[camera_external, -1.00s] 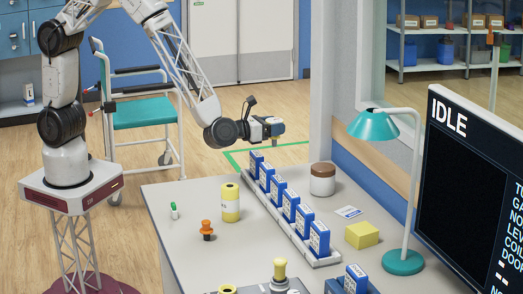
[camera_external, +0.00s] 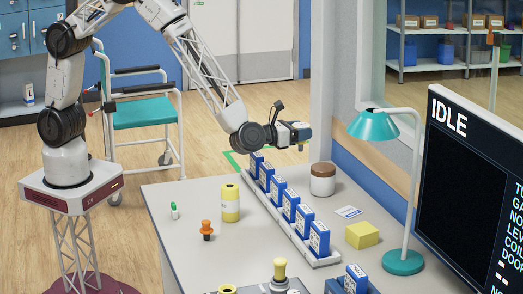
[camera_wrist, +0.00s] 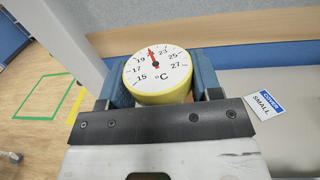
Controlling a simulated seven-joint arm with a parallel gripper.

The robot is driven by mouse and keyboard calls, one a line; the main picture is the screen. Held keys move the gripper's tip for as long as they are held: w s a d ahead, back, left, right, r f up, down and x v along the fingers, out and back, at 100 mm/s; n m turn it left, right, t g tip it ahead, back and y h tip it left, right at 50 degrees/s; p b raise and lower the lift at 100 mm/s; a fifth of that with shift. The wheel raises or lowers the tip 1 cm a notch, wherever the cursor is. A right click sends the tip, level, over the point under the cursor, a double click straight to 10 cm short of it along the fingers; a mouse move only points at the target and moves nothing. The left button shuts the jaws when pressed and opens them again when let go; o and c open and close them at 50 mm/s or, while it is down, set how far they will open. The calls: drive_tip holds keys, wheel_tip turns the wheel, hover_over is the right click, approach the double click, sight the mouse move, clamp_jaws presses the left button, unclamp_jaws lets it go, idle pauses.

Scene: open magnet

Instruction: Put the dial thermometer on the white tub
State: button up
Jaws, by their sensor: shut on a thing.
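The dial thermometer (camera_wrist: 158,70) has a white face with a red needle and a yellow rim. My gripper (camera_external: 303,134) is shut on it, and in the wrist view a blue finger stands on each side of its rim. In the external view the thermometer is mostly hidden by the fingers. The white tub (camera_external: 322,186) has a brown lid and stands upright at the back of the desk. My gripper is in the air above it and a little to its left in the external view. The tub does not show in the wrist view.
A rack of several blue boxes (camera_external: 290,206) stands just left of and in front of the tub. A teal lamp (camera_external: 373,125), a yellow block (camera_external: 362,235) and a small card (camera_external: 348,212) are to its right. A yellow cylinder (camera_external: 230,203) stands farther left.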

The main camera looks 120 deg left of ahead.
drive_tip(key=w+a, duration=0.1)
drive_tip(key=w, duration=0.6)
drive_tip(key=shift+w+a+f, duration=0.2)
drive_tip(key=shift+a+f, duration=0.05)
drive_tip(key=shift+f, duration=0.1)
drive_tip(key=shift+f, duration=1.75)
drive_tip(key=shift+f, duration=0.15)
drive_tip(key=o, duration=1)
drive_tip(key=v, duration=1.2)
drive_tip(key=shift+s+r, duration=0.1)
drive_tip(key=shift+r, duration=0.1)
